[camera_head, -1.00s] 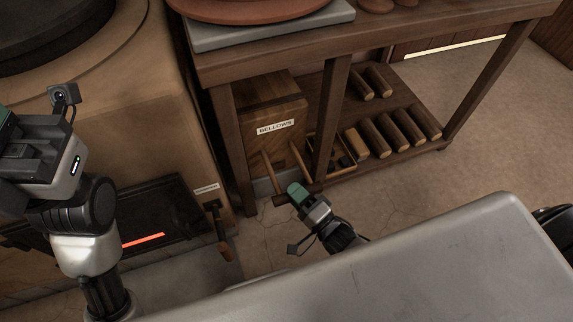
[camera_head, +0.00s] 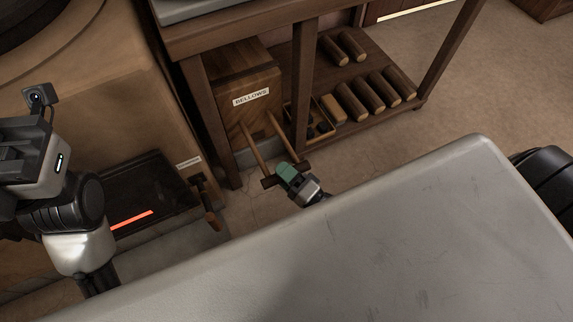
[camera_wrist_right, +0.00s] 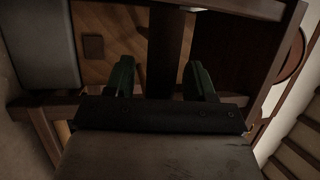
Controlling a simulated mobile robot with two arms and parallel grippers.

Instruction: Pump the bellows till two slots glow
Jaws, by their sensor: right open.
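The wooden bellows box (camera_head: 232,108), labelled BELLOWS, sits under the table. Two rods run from its front to a dark crossbar handle (camera_head: 268,183). My right gripper (camera_head: 286,171) is at this handle, its green fingers overlapping the bar. In the right wrist view the jaws (camera_wrist_right: 161,78) are apart, with a dark wooden bar (camera_wrist_right: 165,45) seen between them; whether it is the handle I cannot tell. One slot (camera_head: 132,218) glows orange-red on the dark panel (camera_head: 150,182) of the large tan body. My left gripper (camera_head: 18,150) is at the left edge, its fingertips cut off.
A shelf with several wooden logs (camera_head: 367,95) and a small tray (camera_head: 318,128) lies right of the bellows. A table post (camera_head: 301,85) stands close to the handle. A small wooden lever (camera_head: 211,208) hangs beside the dark panel. A grey surface (camera_head: 400,240) fills the foreground.

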